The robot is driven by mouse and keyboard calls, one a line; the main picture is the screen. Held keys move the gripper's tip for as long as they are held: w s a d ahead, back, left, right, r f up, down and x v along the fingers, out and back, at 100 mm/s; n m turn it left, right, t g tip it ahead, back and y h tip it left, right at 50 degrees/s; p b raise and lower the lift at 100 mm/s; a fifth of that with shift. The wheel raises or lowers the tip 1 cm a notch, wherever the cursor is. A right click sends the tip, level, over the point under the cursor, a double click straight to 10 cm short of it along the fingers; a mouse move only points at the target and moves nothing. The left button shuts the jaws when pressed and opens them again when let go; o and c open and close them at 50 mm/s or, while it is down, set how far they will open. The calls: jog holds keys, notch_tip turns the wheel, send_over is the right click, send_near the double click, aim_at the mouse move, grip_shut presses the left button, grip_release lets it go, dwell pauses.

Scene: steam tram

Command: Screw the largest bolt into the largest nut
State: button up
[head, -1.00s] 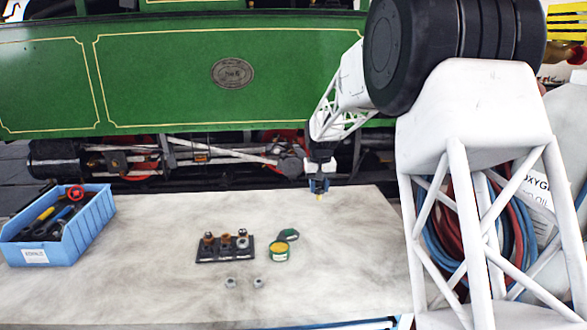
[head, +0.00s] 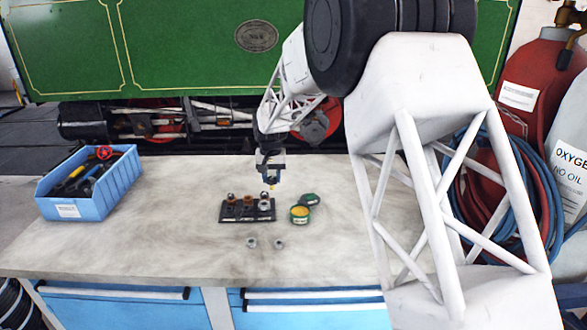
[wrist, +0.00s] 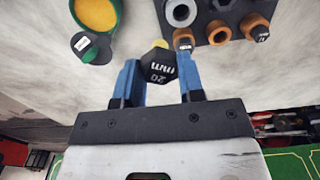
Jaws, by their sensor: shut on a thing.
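My gripper (head: 271,177) is over the bench, just above the right end of the black rack (head: 233,218). In the wrist view my gripper's two blue fingers (wrist: 159,80) are shut on a black hex bolt (wrist: 158,67). Its head is marked 20 mm and faces the camera. A bit of yellow shows past the head; most of the shank is hidden. A large grey nut (wrist: 181,12) is at one end of the rack, with an open hole. It also shows at the rack's front right in the head view (head: 266,206). The bolt is apart from it.
A green tin of yellow paste (head: 300,214) and its lid (head: 309,199) are right of the rack. Copper-coloured pieces (wrist: 220,32) stand on the rack. Two small grey nuts (head: 251,243) (head: 279,243) lie in front. A blue tool crate (head: 115,196) is at left.

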jog(key=shift+s+a+f, duration=0.15)
jog(key=shift+a, duration=0.35)
jog(key=shift+s+a+f, duration=0.1)
jog(key=shift+a+f, duration=0.1)
jog(key=shift+a, duration=0.35)
jog(key=shift+s+a+f, duration=0.15)
jog(key=shift+a, duration=0.35)
jog(key=shift+f, duration=0.25)
jog(key=shift+f, duration=1.4)
jog(key=shift+n, duration=3)
